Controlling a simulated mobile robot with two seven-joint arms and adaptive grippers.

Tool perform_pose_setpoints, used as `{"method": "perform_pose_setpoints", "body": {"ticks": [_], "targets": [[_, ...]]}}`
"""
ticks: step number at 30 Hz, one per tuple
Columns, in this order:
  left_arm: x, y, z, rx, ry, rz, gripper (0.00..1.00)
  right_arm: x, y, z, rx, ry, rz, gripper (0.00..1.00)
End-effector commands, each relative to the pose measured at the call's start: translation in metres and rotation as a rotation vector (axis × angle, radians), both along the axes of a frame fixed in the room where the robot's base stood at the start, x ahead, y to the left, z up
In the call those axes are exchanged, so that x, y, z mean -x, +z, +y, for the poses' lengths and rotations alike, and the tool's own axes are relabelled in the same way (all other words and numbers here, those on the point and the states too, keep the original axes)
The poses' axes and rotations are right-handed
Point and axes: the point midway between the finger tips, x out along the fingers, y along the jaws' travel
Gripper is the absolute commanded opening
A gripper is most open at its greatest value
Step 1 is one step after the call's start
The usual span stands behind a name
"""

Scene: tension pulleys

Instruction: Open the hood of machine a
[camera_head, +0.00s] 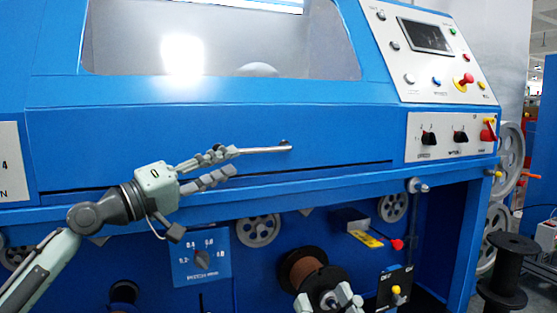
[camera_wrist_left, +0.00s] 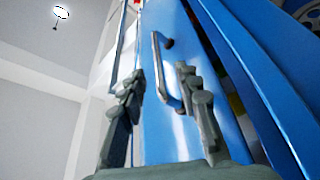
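The blue machine's hood (camera_head: 120,130) is a wide front panel below a clear window; it looks closed, with a dark seam along its lower edge. A metal bar handle (camera_head: 268,149) sticks out from it. My left gripper (camera_head: 236,161) is at the handle's left part, its fingers apart, one overlapping the bar in the picture. In the left wrist view the handle (camera_wrist_left: 160,70) lies between the two spread fingers of my left gripper (camera_wrist_left: 158,92); I see no clear grip on it. My right gripper (camera_head: 326,299) shows only partly at the bottom edge; its finger opening is unclear.
A control panel (camera_head: 432,50) with a screen and red button is at upper right, with a switch panel (camera_head: 450,138) below it. Below the hood are pulleys (camera_head: 258,231) and a copper-coloured spool (camera_head: 306,272). A black spool (camera_head: 508,265) stands at the right.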

Motion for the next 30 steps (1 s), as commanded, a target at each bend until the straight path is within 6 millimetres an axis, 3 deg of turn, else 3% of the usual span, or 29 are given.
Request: {"method": "perform_pose_setpoints", "body": {"ticks": [16,28,30], "targets": [[-0.040,0.018,-0.054,0.007,-0.005,0.000,0.33,-0.002,-0.006,0.003,0.016,0.006,0.054,0.40],[-0.046,0.019,-0.061,0.004,-0.003,0.000,0.33,-0.002,-0.006,0.003,0.017,0.006,0.056,0.40],[-0.046,0.019,-0.061,0.004,-0.003,0.000,0.24,-0.002,-0.006,0.003,0.017,0.006,0.056,0.40]]}}
